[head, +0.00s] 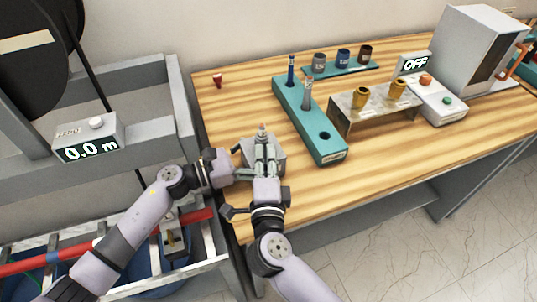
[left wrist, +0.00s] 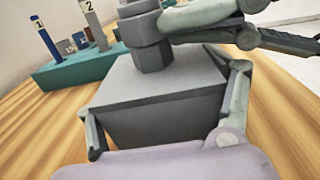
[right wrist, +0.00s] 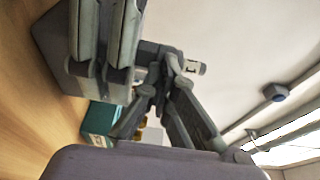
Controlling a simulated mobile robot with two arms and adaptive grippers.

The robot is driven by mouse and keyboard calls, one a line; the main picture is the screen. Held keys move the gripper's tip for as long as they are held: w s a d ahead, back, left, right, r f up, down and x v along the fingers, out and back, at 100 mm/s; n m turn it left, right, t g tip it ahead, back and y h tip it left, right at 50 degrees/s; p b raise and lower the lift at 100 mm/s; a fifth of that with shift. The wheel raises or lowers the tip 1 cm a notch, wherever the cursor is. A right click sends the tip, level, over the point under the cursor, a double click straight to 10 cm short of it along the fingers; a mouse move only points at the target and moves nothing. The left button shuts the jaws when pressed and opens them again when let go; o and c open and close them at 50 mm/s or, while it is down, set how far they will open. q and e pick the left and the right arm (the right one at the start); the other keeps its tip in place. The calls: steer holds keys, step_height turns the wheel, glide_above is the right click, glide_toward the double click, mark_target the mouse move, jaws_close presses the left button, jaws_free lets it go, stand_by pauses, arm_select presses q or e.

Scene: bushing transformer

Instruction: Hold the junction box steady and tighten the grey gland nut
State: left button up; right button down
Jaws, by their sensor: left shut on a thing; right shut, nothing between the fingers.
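The grey junction box (head: 280,158) stands near the table's left front part; it fills the middle of the left wrist view (left wrist: 150,85). My left gripper (head: 246,172) is shut on the box, with one finger on each side in the left wrist view. The grey gland nut (left wrist: 150,55) stands upright on top of the box, below a wider grey ring. My right gripper (head: 265,145) is shut and empty, its fingertips (right wrist: 166,65) close beside the gland parts above the box. I cannot tell whether they touch the nut. My fingers partly hide the gland in the head view.
A teal holder (head: 325,148) with a blue rod and a grey rod stands right of the box. Behind it are several cups on a teal strip (head: 340,69). A metal stand (head: 375,118) with brass parts and a switch box reading OFF (head: 440,100) are farther right. The front wood is clear.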

steer(key=shift+w+a+r+h, duration=0.1)
steer(key=shift+w+a+h, duration=0.1)
steer(key=shift+a, duration=0.45)
steer(key=shift+w+a+r+h, duration=0.1)
steer(key=shift+a+h, duration=0.1)
steer(key=shift+a, duration=0.4)
stand_by(0.5)
steer(key=shift+s, duration=0.1)
